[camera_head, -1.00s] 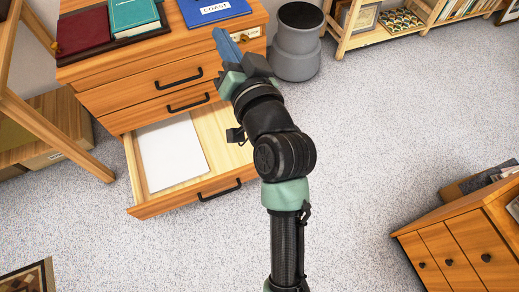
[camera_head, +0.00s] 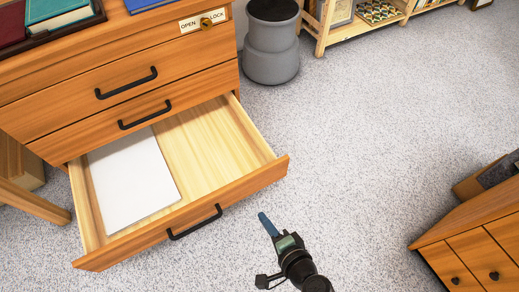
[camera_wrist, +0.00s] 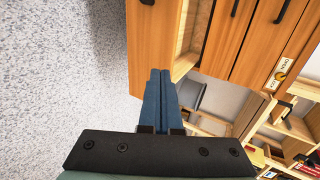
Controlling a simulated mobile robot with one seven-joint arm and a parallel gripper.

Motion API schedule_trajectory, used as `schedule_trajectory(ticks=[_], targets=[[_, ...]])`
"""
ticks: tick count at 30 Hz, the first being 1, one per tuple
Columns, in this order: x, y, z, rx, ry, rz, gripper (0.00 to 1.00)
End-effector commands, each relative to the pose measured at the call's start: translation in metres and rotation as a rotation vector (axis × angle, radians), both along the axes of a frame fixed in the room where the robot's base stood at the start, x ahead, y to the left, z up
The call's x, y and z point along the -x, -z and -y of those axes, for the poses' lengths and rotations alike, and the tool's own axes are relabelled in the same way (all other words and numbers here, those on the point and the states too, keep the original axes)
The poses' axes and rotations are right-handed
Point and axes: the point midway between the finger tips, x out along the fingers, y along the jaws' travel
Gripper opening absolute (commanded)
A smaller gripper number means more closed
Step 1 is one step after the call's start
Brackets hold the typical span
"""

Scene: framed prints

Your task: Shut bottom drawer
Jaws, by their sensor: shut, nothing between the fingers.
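The bottom drawer (camera_head: 190,213) of the wooden cabinet is pulled out, with a black handle (camera_head: 195,222) on its front and white paper (camera_head: 131,178) lying inside at the left. My gripper (camera_head: 268,225) is in front of the drawer's right end, low over the floor and apart from the handle. In the wrist view, its blue fingers (camera_wrist: 158,85) are together with nothing between them, and they point at the drawer front (camera_wrist: 155,45). I cannot tell whether the fingertips touch it.
The two drawers above (camera_head: 125,80) are shut. A grey bin (camera_head: 271,45) stands right of the cabinet, with a shelf behind. Another wooden cabinet (camera_head: 485,245) is at the lower right. Speckled floor (camera_head: 370,140) between them is clear.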

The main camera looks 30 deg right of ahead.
Motion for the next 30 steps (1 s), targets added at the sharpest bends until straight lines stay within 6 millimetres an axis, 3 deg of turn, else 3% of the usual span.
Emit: schedule_trajectory(ticks=[12,15,21,30], targets=[[-0.077,0.046,-0.003,0.005,-0.005,0.003,0.0],[-0.094,0.042,-0.003,0.005,-0.005,0.003,0.0],[-0.112,0.042,-0.004,0.004,-0.003,0.002,0.0],[-0.115,0.041,-0.004,0.004,-0.003,0.001,0.0]])
